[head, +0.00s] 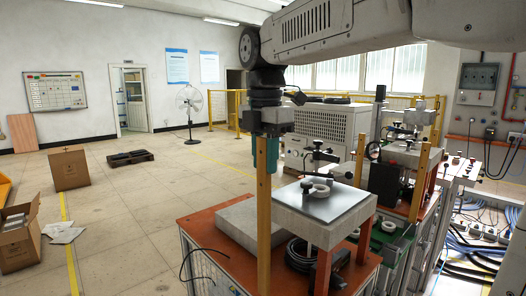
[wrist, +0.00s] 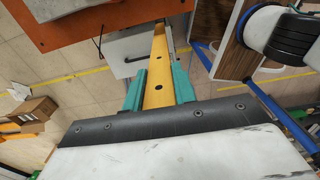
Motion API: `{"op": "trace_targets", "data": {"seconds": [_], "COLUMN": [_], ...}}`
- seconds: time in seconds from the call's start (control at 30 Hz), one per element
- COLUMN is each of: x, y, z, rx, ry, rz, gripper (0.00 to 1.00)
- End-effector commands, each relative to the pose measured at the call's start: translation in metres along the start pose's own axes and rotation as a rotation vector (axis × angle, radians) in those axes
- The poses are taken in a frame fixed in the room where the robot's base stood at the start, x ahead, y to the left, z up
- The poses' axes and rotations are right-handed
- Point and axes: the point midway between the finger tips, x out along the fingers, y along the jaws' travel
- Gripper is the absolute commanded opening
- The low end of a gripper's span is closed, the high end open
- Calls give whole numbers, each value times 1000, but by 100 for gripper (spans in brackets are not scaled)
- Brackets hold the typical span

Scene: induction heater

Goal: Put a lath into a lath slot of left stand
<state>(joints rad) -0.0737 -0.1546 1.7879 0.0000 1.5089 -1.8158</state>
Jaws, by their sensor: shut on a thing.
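My gripper (head: 266,158) has teal fingers shut on a wooden lath (head: 264,230), which hangs upright below it in the head view. In the wrist view the same lath (wrist: 158,75), with dark holes in it, runs away between the teal fingers of my gripper (wrist: 159,88). The nearer, left stand (head: 196,226) has an orange top; the lath passes in front of it in the head view. Whether the lath touches it cannot be told. Its slots cannot be made out. Other upright laths (head: 419,182) stand at the stand farther right.
A raised plate with a white ring (head: 318,192) and small clamps stands on the left stand, beside a grey slab (head: 232,222). Black cable lies under the plate. Blue cables (head: 478,228) run along the floor at right. Open floor (head: 130,230) lies left; cardboard boxes (head: 70,168) stand there.

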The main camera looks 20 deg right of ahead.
Motion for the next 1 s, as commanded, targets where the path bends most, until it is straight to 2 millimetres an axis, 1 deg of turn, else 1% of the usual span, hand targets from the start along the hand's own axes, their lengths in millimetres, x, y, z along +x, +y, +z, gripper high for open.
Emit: {"op": "trace_targets", "data": {"seconds": [0.3,0.5,0.7,1.0], "x": [31,48,56,57], "y": [0,-1,-1,-1], "z": [1,2,3,3], "rx": [2,4,5,4], "ry": [0,0,0,0], "rz": [0,0,1,1], "gripper": [0,0,0,0]}}
